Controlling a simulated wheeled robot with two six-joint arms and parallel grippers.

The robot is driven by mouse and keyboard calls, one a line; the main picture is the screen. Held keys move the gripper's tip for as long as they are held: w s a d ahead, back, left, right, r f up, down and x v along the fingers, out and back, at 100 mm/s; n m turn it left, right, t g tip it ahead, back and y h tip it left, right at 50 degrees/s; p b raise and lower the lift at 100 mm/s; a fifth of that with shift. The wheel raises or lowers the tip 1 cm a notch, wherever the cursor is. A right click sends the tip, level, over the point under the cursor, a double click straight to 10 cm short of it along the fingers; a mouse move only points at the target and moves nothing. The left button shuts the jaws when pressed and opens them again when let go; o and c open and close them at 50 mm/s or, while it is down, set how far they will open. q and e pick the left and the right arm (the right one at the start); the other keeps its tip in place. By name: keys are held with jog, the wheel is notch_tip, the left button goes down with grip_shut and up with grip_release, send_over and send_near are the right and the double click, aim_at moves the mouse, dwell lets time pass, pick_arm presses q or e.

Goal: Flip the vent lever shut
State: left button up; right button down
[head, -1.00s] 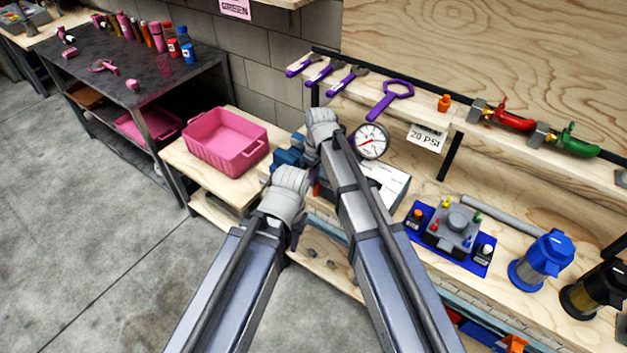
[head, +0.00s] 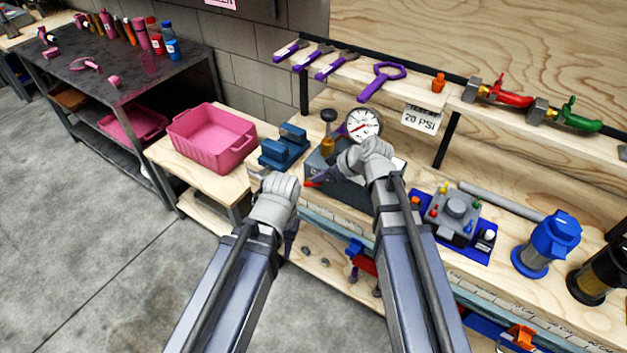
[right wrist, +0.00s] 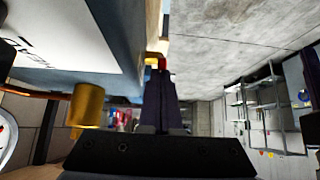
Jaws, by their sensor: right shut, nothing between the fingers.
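A grey test box (head: 345,192) with a white top panel stands on the bench, partly hidden by my right arm. A round dial gauge (head: 364,125) rises behind it, with a brass fitting and black knob (head: 328,117) to its left. A small red lever-like piece (head: 309,184) shows at the box's left end; in the right wrist view a red and yellow piece (right wrist: 156,62) is at my fingertips. I cannot tell if they touch it. My right gripper (head: 322,180) is shut and empty, pointing left beside the box. My left gripper (head: 290,240) hangs lower, at the bench's front edge; its fingers are mostly hidden.
A blue vise-like block (head: 284,147) and a pink bin (head: 212,140) stand to the left. A blue tray with a grey valve block (head: 457,215) and a blue filter housing (head: 546,245) stand to the right. A shelf (head: 455,97) with tools runs above.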

jog(key=shift+s+d+f+b, duration=0.35)
jog(key=shift+d+f+b, duration=0.05)
jog(key=shift+d+f, duration=0.2)
jog(key=shift+a, duration=0.15)
jog(key=shift+w+a+f, duration=0.15)
jog(key=shift+w+a, duration=0.3)
jog(key=shift+a, duration=0.1)
